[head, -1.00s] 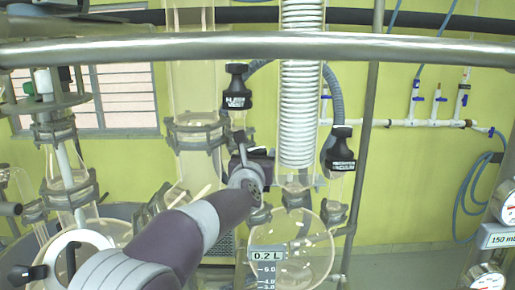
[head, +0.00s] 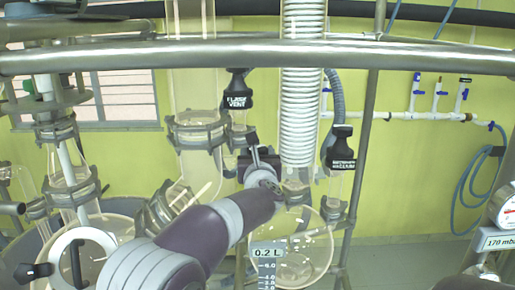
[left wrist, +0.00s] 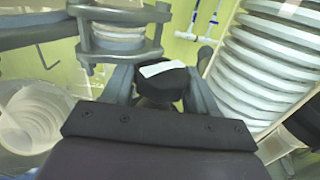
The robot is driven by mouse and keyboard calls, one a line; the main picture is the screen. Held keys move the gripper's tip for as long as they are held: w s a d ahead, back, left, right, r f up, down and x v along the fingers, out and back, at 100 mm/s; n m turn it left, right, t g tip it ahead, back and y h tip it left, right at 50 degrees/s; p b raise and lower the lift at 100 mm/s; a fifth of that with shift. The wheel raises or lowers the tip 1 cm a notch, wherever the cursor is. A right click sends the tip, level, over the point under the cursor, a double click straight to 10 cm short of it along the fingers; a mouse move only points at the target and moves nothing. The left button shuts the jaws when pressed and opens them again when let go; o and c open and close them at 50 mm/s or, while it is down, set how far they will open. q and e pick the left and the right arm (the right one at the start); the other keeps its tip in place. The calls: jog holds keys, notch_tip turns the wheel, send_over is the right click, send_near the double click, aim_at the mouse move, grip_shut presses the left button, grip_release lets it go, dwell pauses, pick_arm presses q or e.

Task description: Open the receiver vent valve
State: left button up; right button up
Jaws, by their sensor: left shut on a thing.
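My left gripper (head: 260,161) reaches in from the lower left, in front of the glassware between the wide glass column and the coiled condenser. In the left wrist view its two fingers (left wrist: 162,92) stand on either side of a black valve knob (left wrist: 162,84) with a white label and are shut on it. I cannot read that label, so I cannot confirm that it is the receiver vent valve. In the head view my own wrist hides this knob. My right gripper is not in view.
A black "FLASK VENT" valve (head: 238,90) is just above my gripper, and a black valve labelled vacuum (head: 341,148) is to the right. The condenser (head: 302,90) and round receiver flask (head: 305,246) are close. A metal rail (head: 430,54) crosses above.

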pick_arm(q)
jog(key=n+g+y+p, duration=0.1)
jog(key=n+y, duration=0.1)
jog(key=y, duration=0.2)
jog(key=n+g+y+p, duration=0.1)
jog(key=n+y, duration=0.2)
jog(key=shift+r+y, duration=0.1)
jog(key=shift+y, duration=0.3)
jog(key=shift+n+g, duration=0.3)
jog(key=o, duration=0.7)
jog(key=shift+s, duration=0.1)
jog(key=shift+s+d, duration=0.1)
jog(key=shift+s, duration=0.05)
jog(key=b+v, duration=0.8)
jog(key=v, duration=0.4)
jog(key=shift+s+d, duration=0.1)
jog(key=shift+d, duration=0.05)
